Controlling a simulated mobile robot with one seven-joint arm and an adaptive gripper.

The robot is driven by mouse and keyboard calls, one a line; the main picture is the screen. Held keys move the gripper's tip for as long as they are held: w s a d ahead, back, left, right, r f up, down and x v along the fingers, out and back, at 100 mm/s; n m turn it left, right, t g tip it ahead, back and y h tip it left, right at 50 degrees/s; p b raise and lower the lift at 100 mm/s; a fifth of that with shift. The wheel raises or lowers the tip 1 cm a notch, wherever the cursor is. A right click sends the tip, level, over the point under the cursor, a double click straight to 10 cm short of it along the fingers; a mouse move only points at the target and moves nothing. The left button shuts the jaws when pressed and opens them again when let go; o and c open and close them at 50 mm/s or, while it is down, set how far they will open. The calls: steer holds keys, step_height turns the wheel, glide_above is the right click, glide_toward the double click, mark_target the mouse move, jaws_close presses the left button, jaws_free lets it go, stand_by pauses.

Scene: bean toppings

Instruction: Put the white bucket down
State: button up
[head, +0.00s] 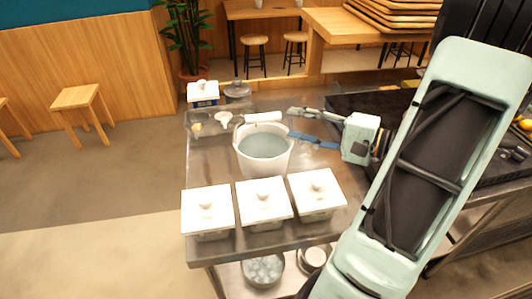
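The white bucket (244,158) stands upright on the metal table (207,165), behind a row of lidded white containers. Grey-blue content shows inside it. Its white handle grip (263,117) is at the far rim. My gripper (289,122) reaches in from the right, just right of the handle grip. Its two fingers are spread apart, with nothing visible between them. Whether a fingertip touches the handle or rim cannot be told. The bucket's base is partly hidden by the containers.
Lidded white containers (264,203) line the table's near edge. A white-lidded box (203,93), a dark-lidded pot (237,91) and a small white funnel-like item (223,119) are at the far left. My arm covers the right side. Bare table lies left of the bucket.

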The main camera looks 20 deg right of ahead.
mark_target(270, 118)
steer(key=x, duration=0.5)
steer(key=p+x, duration=0.1)
steer(key=x, duration=0.4)
steer(key=shift+s+a+r, duration=0.15)
steer(key=shift+s+a, duration=0.05)
steer(key=shift+a, duration=0.05)
jaws_close()
steer(key=shift+r+p, duration=0.2)
steer(key=shift+p, duration=0.1)
